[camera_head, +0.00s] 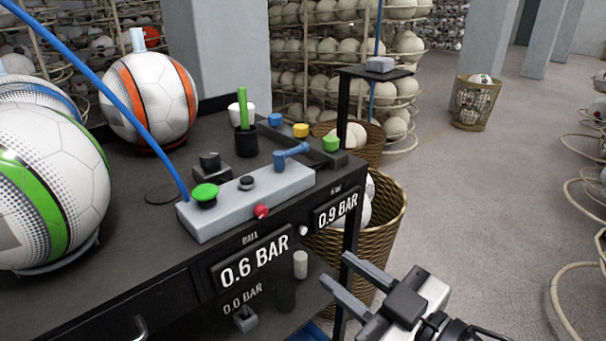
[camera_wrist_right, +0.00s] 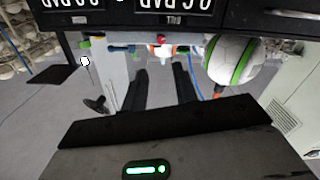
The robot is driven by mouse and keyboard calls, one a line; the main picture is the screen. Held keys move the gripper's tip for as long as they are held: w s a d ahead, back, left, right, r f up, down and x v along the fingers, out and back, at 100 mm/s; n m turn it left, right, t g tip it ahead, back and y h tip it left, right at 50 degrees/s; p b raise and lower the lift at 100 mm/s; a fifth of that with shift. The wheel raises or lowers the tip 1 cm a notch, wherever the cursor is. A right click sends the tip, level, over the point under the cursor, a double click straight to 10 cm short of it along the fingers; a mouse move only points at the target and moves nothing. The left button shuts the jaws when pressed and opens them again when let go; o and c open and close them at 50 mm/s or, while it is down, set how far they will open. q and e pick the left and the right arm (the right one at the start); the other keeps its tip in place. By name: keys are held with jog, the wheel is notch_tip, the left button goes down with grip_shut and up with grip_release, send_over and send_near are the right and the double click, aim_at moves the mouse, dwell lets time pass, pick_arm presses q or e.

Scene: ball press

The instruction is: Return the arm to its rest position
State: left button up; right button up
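My right gripper (camera_head: 337,270) is at the lower right in the head view, in front of the right end of the dark workbench (camera_head: 130,285). Its two fingers are apart with nothing between them. In the right wrist view the gripper (camera_wrist_right: 160,70) also shows open and empty, with the bench front beyond. It is clear of the grey control block (camera_head: 245,200), which carries a green button (camera_head: 204,195), a red knob (camera_head: 262,211) and a blue lever (camera_head: 290,155). My left gripper is not in view.
A green-striped ball (camera_head: 30,185) and an orange-striped ball (camera_head: 150,100) sit on the bench. Displays read 0.6 BAR (camera_head: 255,262) and 0.9 BAR (camera_head: 338,210). A wicker basket (camera_head: 375,245) stands close beyond my right gripper. Open floor (camera_head: 480,220) lies to the right.

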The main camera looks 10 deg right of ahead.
jog(key=s+d+f+m+g+h, duration=0.1)
jog(key=s+f+m+h, duration=0.1)
jog(key=f, duration=0.7)
jog(key=s+d+f+m+g+h, duration=0.1)
jog(key=s+d+f+m+h, duration=0.1)
jog(key=f, duration=0.7)
jog(key=s+d+f+m+g+h, duration=0.1)
jog(key=s+f+m+g+h, duration=0.1)
jog(key=f, duration=0.7)
jog(key=shift+s+d+f+m+h, duration=0.15)
jog(key=shift+s+d+m+h, duration=0.25)
jog(key=shift+m+h, duration=0.3)
